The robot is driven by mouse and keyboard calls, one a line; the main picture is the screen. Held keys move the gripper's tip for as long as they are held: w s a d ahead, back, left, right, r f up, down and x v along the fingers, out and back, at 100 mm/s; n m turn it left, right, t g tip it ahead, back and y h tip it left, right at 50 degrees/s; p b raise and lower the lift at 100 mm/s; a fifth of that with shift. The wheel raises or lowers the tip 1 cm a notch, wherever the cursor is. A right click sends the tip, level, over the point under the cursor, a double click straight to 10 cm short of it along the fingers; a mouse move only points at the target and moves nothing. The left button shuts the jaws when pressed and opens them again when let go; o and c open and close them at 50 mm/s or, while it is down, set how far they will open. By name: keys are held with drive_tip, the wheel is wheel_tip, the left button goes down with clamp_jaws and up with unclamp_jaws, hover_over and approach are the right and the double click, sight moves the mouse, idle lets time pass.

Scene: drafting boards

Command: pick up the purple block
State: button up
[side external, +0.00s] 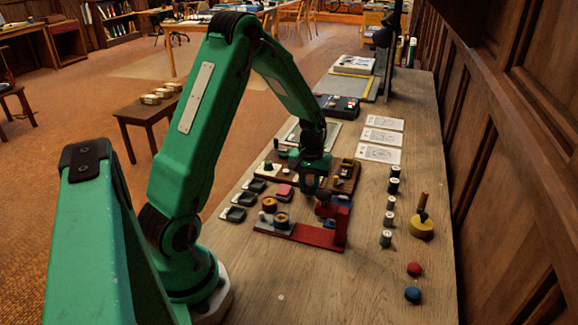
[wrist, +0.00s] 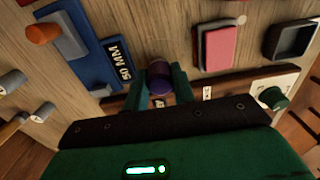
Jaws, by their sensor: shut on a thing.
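My gripper (wrist: 160,74) is shut on the purple block (wrist: 160,87), which sits between its two green fingers in the wrist view. The block looks small and rounded, with a brownish end and a dark purple body. In the side external view my gripper (side external: 313,182) is low over the crowded middle of the bench. The block cannot be made out clearly there. Whether it touches the surface below, I cannot tell.
A blue piece marked 50 MM (wrist: 97,62) and a pink block (wrist: 222,46) flank the gripper. A red stand (side external: 318,236), small dark trays (side external: 232,214) and a yellow-based tool (side external: 421,228) are close by. The front right bench is mostly clear beyond red (side external: 414,269) and blue (side external: 412,294) pieces.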

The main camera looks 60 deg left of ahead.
sight(311, 185)
wheel_tip(311, 185, up, 9)
drive_tip(key=shift+f, duration=0.15)
idle(0.6)
drive_tip(key=o, duration=0.3)
drive_tip(key=shift+c, duration=1.2)
drive_tip(key=shift+w+d, duration=0.15)
drive_tip(key=shift+d, duration=0.15)
drive_tip(key=w+d+r+m, duration=0.1)
drive_tip(key=d+r+m, duration=0.3)
drive_tip(key=d, duration=0.5)
drive_tip(key=d+r+m, duration=0.4)
drive_tip(key=d+m, duration=0.1)
drive_tip(key=d, duration=0.4)
drive_tip(key=shift+w+d+r, duration=0.2)
drive_tip(key=shift+w+r, duration=0.05)
drive_tip(key=shift+w, duration=0.1)
drive_tip(key=shift+a, duration=0.15)
